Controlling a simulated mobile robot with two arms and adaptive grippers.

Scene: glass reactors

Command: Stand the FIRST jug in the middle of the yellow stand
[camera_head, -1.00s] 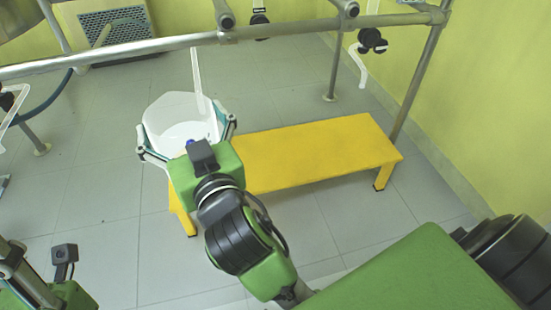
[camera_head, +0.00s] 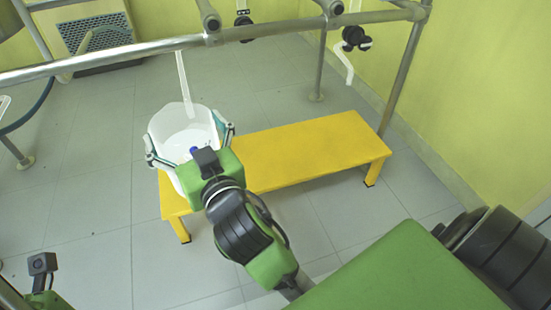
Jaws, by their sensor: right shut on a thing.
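A white open-topped jug (camera_head: 183,118) is held between the fingers of my right gripper (camera_head: 190,143), which is shut on it. The jug appears upright at the left end of the yellow stand (camera_head: 300,150). I cannot tell whether its base touches the stand, because my gripper and wrist hide its lower part. The middle and right end of the stand's top are bare. Only a small part of my left arm (camera_head: 42,280) shows at the bottom left, and its fingers are out of view.
A metal rail (camera_head: 270,33) crosses above and behind the stand, with posts reaching the floor. A white spout (camera_head: 183,80) hangs just behind the jug, and another white pipe (camera_head: 342,62) hangs farther right. Yellow walls close off the right. The tiled floor around the stand is clear.

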